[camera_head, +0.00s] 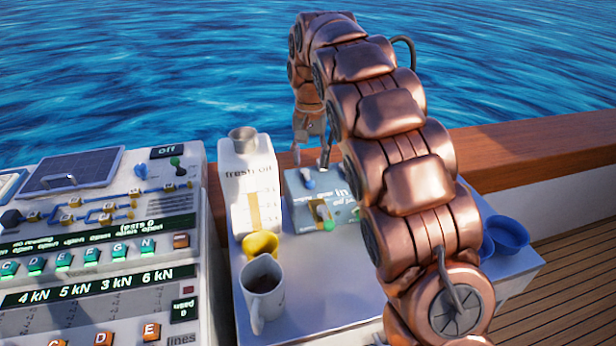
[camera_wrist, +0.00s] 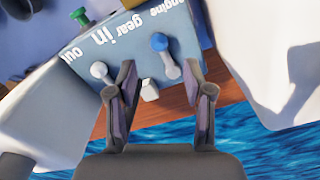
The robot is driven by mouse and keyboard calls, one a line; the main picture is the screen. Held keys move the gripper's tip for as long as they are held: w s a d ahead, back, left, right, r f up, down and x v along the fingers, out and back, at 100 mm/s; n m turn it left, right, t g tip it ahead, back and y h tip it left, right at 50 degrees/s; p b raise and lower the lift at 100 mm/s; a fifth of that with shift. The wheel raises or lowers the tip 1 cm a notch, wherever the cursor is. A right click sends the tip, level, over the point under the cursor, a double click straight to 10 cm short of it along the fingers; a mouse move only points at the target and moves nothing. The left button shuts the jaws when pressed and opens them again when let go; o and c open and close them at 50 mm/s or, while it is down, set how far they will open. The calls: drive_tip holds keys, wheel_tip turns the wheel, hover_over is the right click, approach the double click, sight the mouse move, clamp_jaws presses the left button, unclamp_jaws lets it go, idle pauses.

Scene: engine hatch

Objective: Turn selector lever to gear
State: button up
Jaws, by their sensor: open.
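A grey-blue control box (camera_head: 345,213) carries the words "engine", "gear", "in" and "out", which read clearest in the wrist view (camera_wrist: 135,55). A blue-knobbed lever (camera_wrist: 160,42) stands on it near the words "engine" and "gear"; its blue knob also shows in the head view (camera_head: 309,183). A white-knobbed lever (camera_wrist: 99,70) and a green knob (camera_wrist: 80,15) are on its other side. No label says which is the selector. My gripper (camera_wrist: 166,77) is open above the box, with the blue lever's base seen between its fingertips. It hangs at the box's far side in the head view (camera_head: 311,155).
Blue bowls (camera_head: 508,236) are at right. A control console (camera_head: 100,235) fills the left. A wooden rail (camera_head: 540,145) runs behind.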

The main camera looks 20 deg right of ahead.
sight(310, 181)
drive_tip(key=shift+f+p, duration=0.55)
drive_tip(key=shift+f, duration=2.95)
drive_tip(key=shift+c, duration=0.3)
drive_tip(key=shift+s, duration=0.1)
clamp_jaws()
